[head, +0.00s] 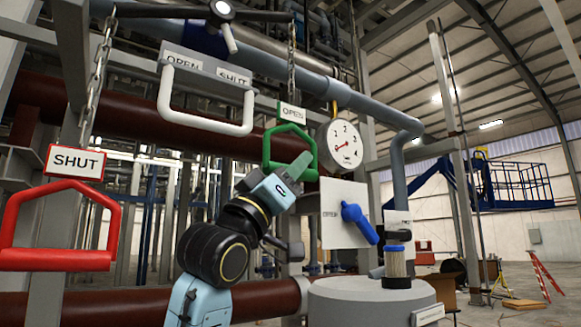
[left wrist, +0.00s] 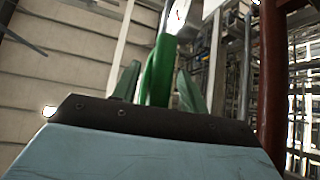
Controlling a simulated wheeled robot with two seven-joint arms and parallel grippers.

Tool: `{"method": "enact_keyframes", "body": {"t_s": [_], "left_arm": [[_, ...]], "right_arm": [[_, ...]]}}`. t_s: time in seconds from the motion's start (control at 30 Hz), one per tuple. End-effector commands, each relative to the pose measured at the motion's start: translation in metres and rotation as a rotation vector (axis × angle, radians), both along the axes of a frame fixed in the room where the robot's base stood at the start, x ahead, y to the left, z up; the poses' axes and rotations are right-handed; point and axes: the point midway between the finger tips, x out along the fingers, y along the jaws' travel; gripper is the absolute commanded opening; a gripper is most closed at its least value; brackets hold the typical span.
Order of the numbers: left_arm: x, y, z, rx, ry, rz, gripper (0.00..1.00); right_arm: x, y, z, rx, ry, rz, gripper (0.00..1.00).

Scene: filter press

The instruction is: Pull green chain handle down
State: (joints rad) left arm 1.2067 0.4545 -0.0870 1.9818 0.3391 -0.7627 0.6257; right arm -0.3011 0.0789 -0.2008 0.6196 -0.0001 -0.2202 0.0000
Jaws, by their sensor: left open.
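The green chain handle (head: 267,148) hangs in the middle of the head view, below a white OPEN plate (head: 292,112) on a chain. My left gripper (head: 302,162) is raised to it from below, its fingertips overlapping the lower part of the handle. In the left wrist view the left gripper (left wrist: 158,70) has its two fingers apart. A green bar of the handle (left wrist: 158,75) shows between them. I cannot tell whether either finger touches it. The handle's lower bar is partly hidden behind the gripper. My right gripper is not in view.
A red handle (head: 62,260) with a SHUT plate (head: 75,162) hangs at left. A white handle (head: 205,122) is above left. A pressure gauge (head: 343,145), a blue lever (head: 358,222) and a grey tank (head: 360,295) stand close on the right.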

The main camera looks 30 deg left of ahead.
Motion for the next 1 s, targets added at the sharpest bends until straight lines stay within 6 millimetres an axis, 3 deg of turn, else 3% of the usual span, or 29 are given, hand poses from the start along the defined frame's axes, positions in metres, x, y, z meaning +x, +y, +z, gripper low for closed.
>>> {"method": "enact_keyframes", "body": {"t_s": [0.13, 0.47, 0.77, 1.0], "left_arm": [[0.000, 0.000, 0.000, 0.000, 0.000, 0.000, 0.42], [0.000, 0.000, 0.000, 0.000, 0.000, 0.000, 0.00], [0.000, 0.000, -0.009, 0.000, 0.001, 0.000, 0.00], [0.000, 0.000, -0.054, 0.000, 0.002, -0.001, 0.00]], "right_arm": [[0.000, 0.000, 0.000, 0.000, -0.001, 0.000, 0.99], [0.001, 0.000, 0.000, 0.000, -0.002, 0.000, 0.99], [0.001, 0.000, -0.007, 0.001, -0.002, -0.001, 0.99], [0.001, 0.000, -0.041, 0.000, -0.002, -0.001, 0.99]]}}
